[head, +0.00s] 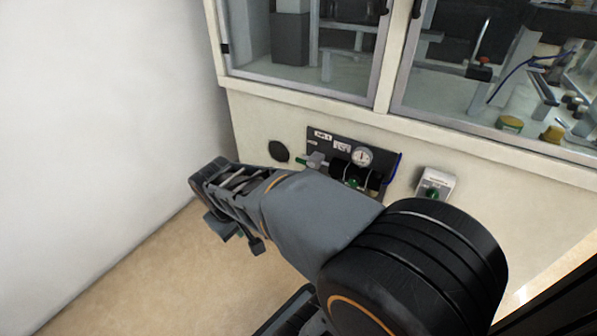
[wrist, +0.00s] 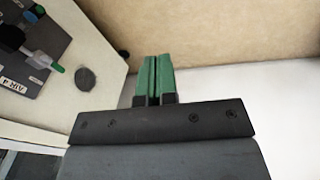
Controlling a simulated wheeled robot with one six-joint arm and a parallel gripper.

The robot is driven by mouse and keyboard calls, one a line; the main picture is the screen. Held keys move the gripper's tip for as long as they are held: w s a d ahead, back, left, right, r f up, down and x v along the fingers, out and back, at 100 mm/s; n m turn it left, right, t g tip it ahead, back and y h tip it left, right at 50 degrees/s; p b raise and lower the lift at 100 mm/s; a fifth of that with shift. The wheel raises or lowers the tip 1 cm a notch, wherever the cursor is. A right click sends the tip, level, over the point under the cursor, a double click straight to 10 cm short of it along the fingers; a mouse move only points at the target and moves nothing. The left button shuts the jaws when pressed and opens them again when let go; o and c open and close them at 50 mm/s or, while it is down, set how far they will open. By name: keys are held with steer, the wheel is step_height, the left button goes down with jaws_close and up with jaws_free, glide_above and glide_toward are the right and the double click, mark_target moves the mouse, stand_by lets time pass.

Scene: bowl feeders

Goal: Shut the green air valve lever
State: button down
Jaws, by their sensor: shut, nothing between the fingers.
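The green air valve lever (head: 301,161) shows at the left end of the dark air panel (head: 330,135) on the machine's front, partly behind my arm. It points left, out from the valve. In the wrist view the lever (wrist: 56,68) is at the left edge, on the dark panel. My gripper (wrist: 154,58) has green fingers, pressed together with nothing between them. It is to the right of the lever in the wrist view and apart from it. In the head view my gripper is left of the panel, and its fingertips are hard to make out.
A dark round disc (head: 279,151) sits on the cream machine front, left of the panel. A pressure gauge (head: 362,156) is on the panel. A small box with a green knob (head: 434,186) is to its right. A white wall (head: 95,130) stands at the left; the floor below is clear.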

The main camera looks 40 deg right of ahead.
steer(key=w+d+f+n+g+h+b, duration=0.1)
steer(key=w+d+f+n+g+h, duration=0.25)
steer(key=w+d, duration=0.5)
steer(key=w+d+f+n+g+h, duration=0.15)
steer(key=w+d+f+h, duration=0.35)
steer(key=d, duration=0.7)
steer(key=w+d+f+n+g+h+b, duration=0.1)
steer(key=w+d+f+n+h, duration=0.15)
steer(key=w+d+h, duration=0.55)
steer(key=n+t+h, duration=0.2)
steer(key=n+h, duration=0.2)
glide_toward(305, 162)
steer(key=w+d, duration=0.2)
steer(key=d, duration=0.1)
step_height(305, 162, down, 12)
steer(key=s+a+n+t+h+b, duration=0.1)
steer(key=n+t+h, duration=0.3)
steer(key=n+t, duration=0.4)
steer(key=shift+s+a+t, duration=0.5)
steer(key=shift+s+a, duration=0.1)
steer(key=shift+s, duration=0.2)
steer(key=shift+r, duration=0.15)
steer(key=a+r+b+x, duration=0.1)
steer(key=r+x, duration=0.1)
steer(key=x, duration=1)
steer(key=shift+s+a+r, duration=0.15)
steer(key=shift+r, duration=0.05)
